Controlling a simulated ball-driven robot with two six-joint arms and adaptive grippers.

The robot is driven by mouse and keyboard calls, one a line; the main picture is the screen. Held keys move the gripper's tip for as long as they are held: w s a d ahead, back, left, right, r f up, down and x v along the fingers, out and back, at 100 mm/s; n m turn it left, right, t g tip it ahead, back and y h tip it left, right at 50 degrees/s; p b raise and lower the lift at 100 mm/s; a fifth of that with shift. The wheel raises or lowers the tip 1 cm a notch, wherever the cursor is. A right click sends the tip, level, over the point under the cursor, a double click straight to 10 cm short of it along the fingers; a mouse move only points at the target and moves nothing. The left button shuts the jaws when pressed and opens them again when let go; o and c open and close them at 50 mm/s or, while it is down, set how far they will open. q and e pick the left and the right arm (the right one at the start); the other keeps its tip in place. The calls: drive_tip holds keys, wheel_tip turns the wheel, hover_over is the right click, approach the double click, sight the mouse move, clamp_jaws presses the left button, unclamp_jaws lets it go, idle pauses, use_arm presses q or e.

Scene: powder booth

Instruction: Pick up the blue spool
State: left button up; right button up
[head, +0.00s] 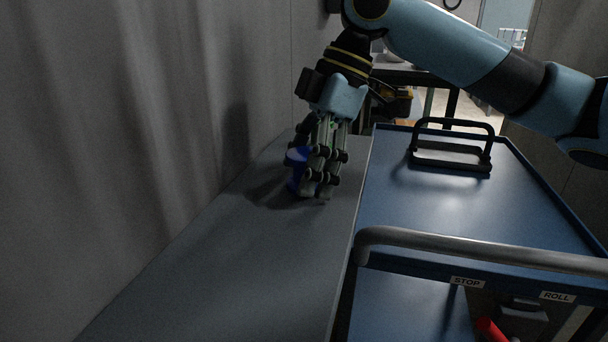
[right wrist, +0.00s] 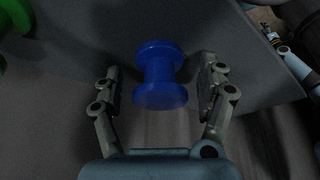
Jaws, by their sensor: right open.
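The blue spool (head: 296,158) stands on the grey table (head: 240,250) near its far end, partly hidden behind my right gripper (head: 318,192) in the head view. In the right wrist view the blue spool (right wrist: 160,75) lies between the two open fingers of my right gripper (right wrist: 160,90), with a gap on each side. The fingers do not appear to touch it. My left gripper is in neither view.
A green object (right wrist: 12,20) shows at the upper left corner of the right wrist view. A blue cart (head: 450,205) with a black handle (head: 452,125) and a grey rail (head: 480,248) stands right of the table. A grey curtain-like wall (head: 130,110) rises on the left. The near table is clear.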

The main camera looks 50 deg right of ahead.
drive_tip(key=c, duration=1.4)
drive_tip(key=shift+o, duration=0.2)
drive_tip(key=shift+r, duration=0.1)
